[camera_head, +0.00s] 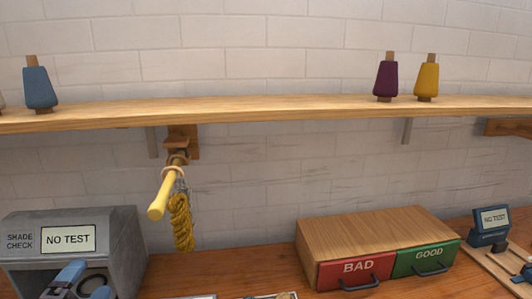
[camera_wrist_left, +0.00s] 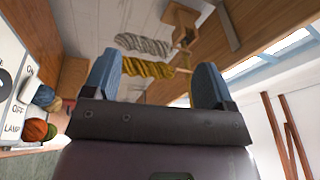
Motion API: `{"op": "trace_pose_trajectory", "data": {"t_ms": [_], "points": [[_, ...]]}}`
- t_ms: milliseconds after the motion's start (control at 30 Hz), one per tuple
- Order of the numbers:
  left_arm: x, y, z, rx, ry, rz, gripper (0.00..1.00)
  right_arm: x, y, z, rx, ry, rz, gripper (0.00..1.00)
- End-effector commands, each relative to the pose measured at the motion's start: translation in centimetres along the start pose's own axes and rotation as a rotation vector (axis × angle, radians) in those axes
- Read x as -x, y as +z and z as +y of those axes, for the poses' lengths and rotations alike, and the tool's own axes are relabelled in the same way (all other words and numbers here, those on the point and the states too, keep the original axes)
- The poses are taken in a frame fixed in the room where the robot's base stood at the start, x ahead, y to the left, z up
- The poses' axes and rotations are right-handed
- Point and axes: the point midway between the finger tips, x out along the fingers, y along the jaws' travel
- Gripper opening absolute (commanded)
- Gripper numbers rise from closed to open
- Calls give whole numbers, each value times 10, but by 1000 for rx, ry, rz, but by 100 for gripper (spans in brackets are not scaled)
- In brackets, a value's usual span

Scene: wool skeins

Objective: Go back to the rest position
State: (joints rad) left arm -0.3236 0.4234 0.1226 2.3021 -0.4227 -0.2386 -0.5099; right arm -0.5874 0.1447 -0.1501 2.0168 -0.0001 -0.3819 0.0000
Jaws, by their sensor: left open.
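My left gripper (camera_head: 84,282) is at the bottom left of the head view, in front of the grey shade check box (camera_head: 128,255). Its blue fingers are apart, and I see nothing between them. In the left wrist view the open fingers (camera_wrist_left: 157,82) frame a mustard skein (camera_wrist_left: 150,68) and a grey skein (camera_wrist_left: 143,45) in the background. The mustard skein (camera_head: 181,222) hangs from a yellow-ended peg (camera_head: 160,200) under the shelf, apart from the gripper. My right gripper is not in view.
A wooden shelf (camera_head: 280,107) carries blue (camera_head: 39,88), purple (camera_head: 385,80) and yellow (camera_head: 426,80) cones. The BAD drawer (camera_head: 355,272) and GOOD drawer (camera_head: 425,260) stand on the bench. A blue tester (camera_head: 488,235) reads NO TEST. Yarn balls (camera_wrist_left: 35,128) show in the wrist view.

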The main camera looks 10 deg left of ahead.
Motion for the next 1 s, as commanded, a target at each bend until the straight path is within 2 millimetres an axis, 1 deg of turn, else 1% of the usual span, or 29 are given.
{"op": "trace_pose_trajectory", "data": {"t_ms": [33, 100, 167, 267, 300, 367, 400, 500, 600, 700, 800, 1000], "points": [[9, 4, 14, 78, 57, -69, 78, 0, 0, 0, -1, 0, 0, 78], [21, 9, 33, 185, 138, -166, 78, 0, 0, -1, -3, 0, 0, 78], [34, 12, 51, 275, 208, -251, 78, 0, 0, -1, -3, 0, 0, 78], [58, 12, 79, 418, 327, -393, 78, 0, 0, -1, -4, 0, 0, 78], [70, 12, 90, 473, 376, -451, 78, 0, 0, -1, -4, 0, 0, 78], [87, 8, 106, 552, 448, -537, 78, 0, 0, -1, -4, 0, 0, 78], [100, 6, 116, 602, 497, -596, 78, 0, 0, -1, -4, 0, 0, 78], [132, -5, 137, 715, 615, -735, 78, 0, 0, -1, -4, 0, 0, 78], [157, -15, 151, 792, 706, -844, 78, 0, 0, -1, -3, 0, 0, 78], [177, -24, 160, 844, 777, -927, 78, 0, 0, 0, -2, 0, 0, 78], [194, -33, 166, 884, 837, -995, 78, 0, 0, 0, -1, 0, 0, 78], [221, -48, 172, 939, 933, -1105, 78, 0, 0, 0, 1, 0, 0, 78]]}}
